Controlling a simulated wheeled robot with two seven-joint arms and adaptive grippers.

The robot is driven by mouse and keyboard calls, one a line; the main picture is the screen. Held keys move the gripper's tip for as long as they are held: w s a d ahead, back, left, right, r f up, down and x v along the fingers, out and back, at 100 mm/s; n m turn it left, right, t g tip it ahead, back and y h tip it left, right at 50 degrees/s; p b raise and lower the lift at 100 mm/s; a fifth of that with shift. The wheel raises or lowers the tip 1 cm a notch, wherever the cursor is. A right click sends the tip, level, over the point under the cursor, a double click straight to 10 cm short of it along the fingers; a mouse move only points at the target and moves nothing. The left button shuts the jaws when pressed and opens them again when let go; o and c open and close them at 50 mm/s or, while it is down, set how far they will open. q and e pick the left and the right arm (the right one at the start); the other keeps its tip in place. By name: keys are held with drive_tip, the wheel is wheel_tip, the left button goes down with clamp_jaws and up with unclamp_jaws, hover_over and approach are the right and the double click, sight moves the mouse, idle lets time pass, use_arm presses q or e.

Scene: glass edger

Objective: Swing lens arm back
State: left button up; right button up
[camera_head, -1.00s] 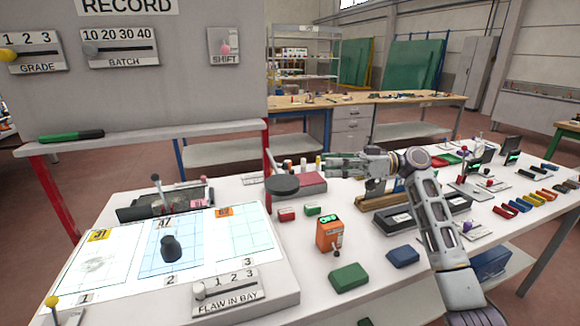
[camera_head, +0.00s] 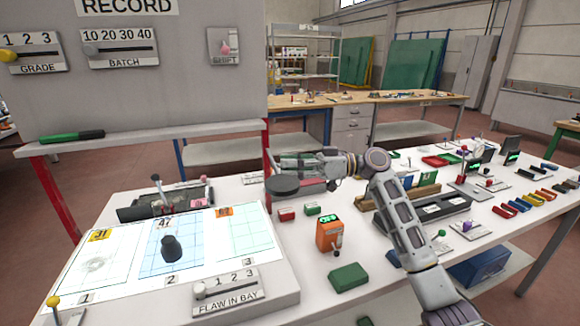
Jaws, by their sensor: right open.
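The lens looks like a dark round disc (camera_head: 283,184) at the back right corner of the lit inspection panel (camera_head: 285,292); its arm is hard to make out. My right gripper (camera_head: 284,166) reaches in from the right, with its open fingers pointing left just behind and above the disc. In this view the fingers overlap the disc's back edge; I cannot tell whether they touch it. Nothing shows between them. My left gripper is not in view.
A red post (camera_head: 267,140) of the record board rises close behind the gripper.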

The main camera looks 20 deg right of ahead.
drive_tip(key=shift+a, duration=0.1)
drive_tip(key=shift+c, duration=0.2)
clamp_jaws()
